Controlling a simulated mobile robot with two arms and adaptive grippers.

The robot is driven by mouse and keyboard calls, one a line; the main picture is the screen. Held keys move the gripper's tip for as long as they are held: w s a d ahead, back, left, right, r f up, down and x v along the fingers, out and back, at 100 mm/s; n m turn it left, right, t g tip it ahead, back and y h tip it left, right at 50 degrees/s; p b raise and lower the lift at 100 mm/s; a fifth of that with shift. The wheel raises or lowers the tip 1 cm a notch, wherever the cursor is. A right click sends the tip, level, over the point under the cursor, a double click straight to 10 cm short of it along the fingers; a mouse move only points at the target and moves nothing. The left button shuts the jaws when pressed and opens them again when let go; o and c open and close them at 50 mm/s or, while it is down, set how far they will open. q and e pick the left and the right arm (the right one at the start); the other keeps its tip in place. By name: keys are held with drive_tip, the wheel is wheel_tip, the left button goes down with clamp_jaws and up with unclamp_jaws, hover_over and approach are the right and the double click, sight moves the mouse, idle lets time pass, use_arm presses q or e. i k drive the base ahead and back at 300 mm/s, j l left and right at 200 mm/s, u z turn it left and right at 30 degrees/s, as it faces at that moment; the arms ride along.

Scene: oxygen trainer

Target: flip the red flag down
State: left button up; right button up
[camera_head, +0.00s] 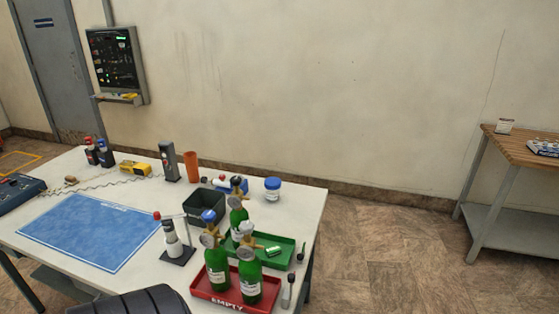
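I cannot make out a clear flag shape. A small red piece (156,215) sits at the end of a thin arm on a small stand (176,254) on the white table. The stand has a dark base and holds a white and grey upright body. The red piece is up, to the left of the stand's top. Neither of my grippers can be recognised in this view.
The white table (313,198) bears a blue mat (88,230), a red tray (207,297) with green bottles (217,265), a green tray (284,244) and a dark bin (204,212). A dark ribbed shape (148,302) covers the near edge. A wooden bench (520,146) stands right.

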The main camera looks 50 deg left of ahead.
sight(291, 277)
drive_tip(key=u, duration=1.5)
drive_tip(key=k+l+z, duration=0.1)
drive_tip(key=z, duration=0.2)
drive_tip(key=l, duration=0.1)
